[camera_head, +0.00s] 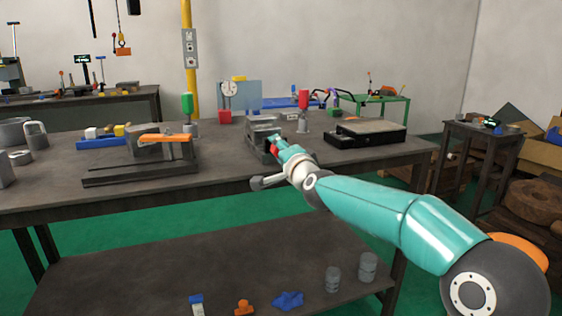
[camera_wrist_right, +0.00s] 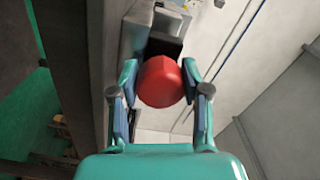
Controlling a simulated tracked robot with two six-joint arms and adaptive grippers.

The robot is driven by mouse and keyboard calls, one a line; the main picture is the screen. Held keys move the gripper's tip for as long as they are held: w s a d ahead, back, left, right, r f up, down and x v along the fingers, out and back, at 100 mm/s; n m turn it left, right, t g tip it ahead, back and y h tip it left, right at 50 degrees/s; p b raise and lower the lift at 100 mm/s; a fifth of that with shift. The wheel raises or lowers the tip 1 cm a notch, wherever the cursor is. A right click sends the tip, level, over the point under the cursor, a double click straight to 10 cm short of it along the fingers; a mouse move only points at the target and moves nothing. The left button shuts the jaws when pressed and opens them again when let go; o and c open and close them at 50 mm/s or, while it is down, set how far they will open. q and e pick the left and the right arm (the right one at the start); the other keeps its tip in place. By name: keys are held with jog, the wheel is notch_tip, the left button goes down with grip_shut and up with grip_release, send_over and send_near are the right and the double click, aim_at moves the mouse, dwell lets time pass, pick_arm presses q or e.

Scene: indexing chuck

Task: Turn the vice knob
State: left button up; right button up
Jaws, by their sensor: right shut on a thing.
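The grey vice (camera_head: 262,126) stands on the workbench near its front edge. Its red round knob (camera_head: 274,149) faces the front, partly hidden by my right gripper (camera_head: 277,146) in the head view. In the right wrist view the red knob (camera_wrist_right: 160,82) sits between the two teal fingers of my right gripper (camera_wrist_right: 159,76), with a dark block of the vice (camera_wrist_right: 164,45) just behind it. My right gripper is shut on the knob. My left gripper is not in view.
On the workbench (camera_head: 215,150), a black-framed plate (camera_head: 366,133) lies to the right of the vice. A red-topped post (camera_head: 303,108) stands behind my gripper. An orange-handled fixture (camera_head: 160,145) lies to the left, with bare bench between it and the vice.

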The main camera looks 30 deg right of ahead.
jog(key=m+b, duration=0.1)
jog(key=m, duration=0.3)
jog(key=shift+d+f+b, duration=0.15)
jog(key=shift+b, duration=0.2)
jog(key=m+b, duration=0.1)
jog(key=m, duration=0.2)
jog(key=shift+m, duration=0.3)
jog(key=m+b, duration=0.1)
jog(key=m, duration=0.3)
jog(key=m+b, duration=0.1)
jog(key=m, duration=0.4)
jog(key=shift+f, duration=0.1)
jog(key=m, duration=0.4)
jog(key=shift+m+b, duration=0.3)
jog(key=m, duration=0.3)
jog(key=shift+m+b, duration=0.3)
jog(key=m, duration=0.4)
jog(key=shift+d+b, duration=0.1)
jog(key=shift+b, duration=0.25)
jog(key=m, duration=0.4)
jog(key=shift+b, duration=0.3)
jog(key=shift+m, duration=0.4)
